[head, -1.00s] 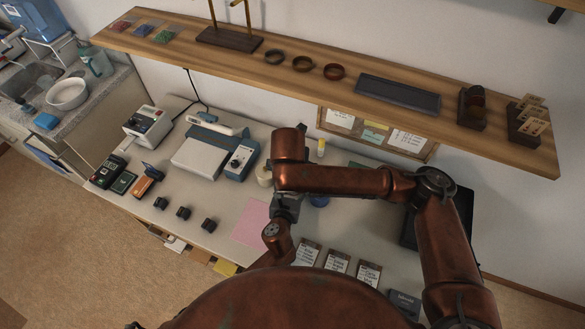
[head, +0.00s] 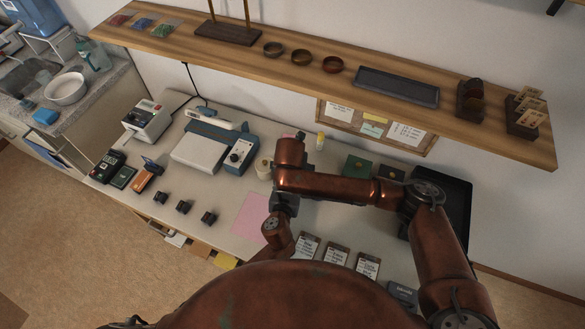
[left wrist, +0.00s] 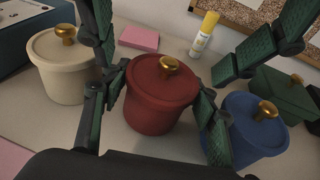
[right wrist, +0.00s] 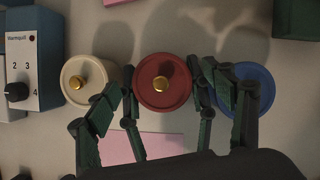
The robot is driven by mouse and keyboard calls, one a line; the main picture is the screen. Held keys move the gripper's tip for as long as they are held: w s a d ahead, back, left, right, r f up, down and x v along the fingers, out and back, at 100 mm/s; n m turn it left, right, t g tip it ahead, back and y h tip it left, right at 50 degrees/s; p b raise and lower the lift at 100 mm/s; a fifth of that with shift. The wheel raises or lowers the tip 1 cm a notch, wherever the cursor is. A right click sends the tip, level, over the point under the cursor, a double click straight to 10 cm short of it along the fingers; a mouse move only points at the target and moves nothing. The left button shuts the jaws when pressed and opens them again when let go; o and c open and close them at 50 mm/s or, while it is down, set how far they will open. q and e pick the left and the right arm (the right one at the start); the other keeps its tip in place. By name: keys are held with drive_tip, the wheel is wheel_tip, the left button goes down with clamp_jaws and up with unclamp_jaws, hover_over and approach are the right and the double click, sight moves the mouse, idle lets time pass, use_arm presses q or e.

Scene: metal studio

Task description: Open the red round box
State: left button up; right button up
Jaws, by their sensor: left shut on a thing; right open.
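The red round box (left wrist: 160,98) has a lid (left wrist: 163,75) with a gold knob. It stands upright on the table with the lid seated on it. My left gripper (left wrist: 160,108) has its fingers on both sides of the red body, below the rim, and is shut on it. In the right wrist view the red lid (right wrist: 162,85) is seen from above. My right gripper (right wrist: 165,95) is open, with its fingers apart on the left and right of the lid; contact cannot be told. In the head view my right arm hides the red box.
A cream round box (left wrist: 62,68) stands left of the red one and a blue round box (left wrist: 252,128) right of it, both close. A green box (left wrist: 284,94), a pink block (left wrist: 139,38) and a yellow-capped bottle (left wrist: 204,36) stand behind. A shelf (head: 330,78) runs above the table.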

drive_tip(key=shift+c, duration=0.4)
drive_tip(key=c, duration=1.1)
drive_tip(key=o, duration=1.2)
drive_tip(key=v, duration=1.2)
use_arm(q)
drive_tip(key=o, duration=1.8)
drive_tip(key=shift+c, duration=0.2)
